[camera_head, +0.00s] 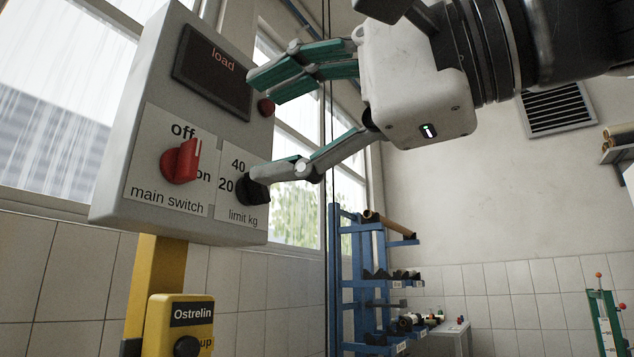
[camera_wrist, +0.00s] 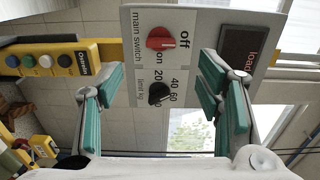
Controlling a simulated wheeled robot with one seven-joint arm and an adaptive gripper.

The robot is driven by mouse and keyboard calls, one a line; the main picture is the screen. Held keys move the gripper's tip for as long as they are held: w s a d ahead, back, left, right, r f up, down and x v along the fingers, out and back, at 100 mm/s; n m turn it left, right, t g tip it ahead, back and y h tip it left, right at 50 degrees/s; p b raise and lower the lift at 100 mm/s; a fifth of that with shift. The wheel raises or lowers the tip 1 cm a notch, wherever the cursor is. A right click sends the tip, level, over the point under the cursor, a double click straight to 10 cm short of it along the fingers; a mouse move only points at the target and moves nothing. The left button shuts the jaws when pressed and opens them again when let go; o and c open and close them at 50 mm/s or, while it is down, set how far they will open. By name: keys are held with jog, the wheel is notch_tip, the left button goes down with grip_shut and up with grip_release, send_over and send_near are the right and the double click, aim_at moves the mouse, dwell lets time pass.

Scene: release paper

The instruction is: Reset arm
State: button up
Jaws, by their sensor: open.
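My gripper (camera_head: 258,125) is open and empty in front of a grey control box (camera_head: 112,205). Its fingers have green pads; in the wrist view they spread to either side of the knobs (camera_wrist: 162,72). The red main switch knob (camera_head: 181,162) has its white mark nearer "off" than "on". The black limit kg knob (camera_head: 253,185) is beside the numbers 20 and 40. The lower finger overlaps its edge in the head view; contact cannot be told. In the wrist view, the black knob (camera_wrist: 158,94) lies between the fingers, apart from both.
The box has a dark "load" display (camera_head: 212,75) and a small red button (camera_head: 266,107). A yellow post (camera_head: 155,275) carries a yellow Ostrelin button box (camera_head: 180,335). A blue rack (camera_head: 345,270) stands farther back.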

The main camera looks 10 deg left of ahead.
dwell(0.4)
jog(key=w+d+f+n+g+h, duration=0.1)
jog(key=d+f+h, duration=0.35)
jog(key=f, duration=0.95)
jog(key=w+d+f+n+h, duration=0.1)
jog(key=d+f+h, duration=0.4)
jog(key=f, duration=0.9)
jog(key=s+d+f+n+g+h, duration=0.1)
jog(key=s+d+f+g+h, duration=0.2)
jog(key=s+d+f, duration=0.5)
jog(key=s+d+f+n+g+h, duration=0.1)
jog(key=s+d+f+g+h, duration=0.2)
jog(key=d+f, duration=0.75)
notch_tip(320, 180, up, 23)
jog(key=t+h+p, duration=0.1)
jog(key=t+p, duration=0.3)
jog(key=p, duration=1.8)
jog(key=shift+s+a+f+p, duration=0.15)
jog(key=shift+s+a+p, duration=0.05)
jog(key=shift+a+p, duration=0.2)
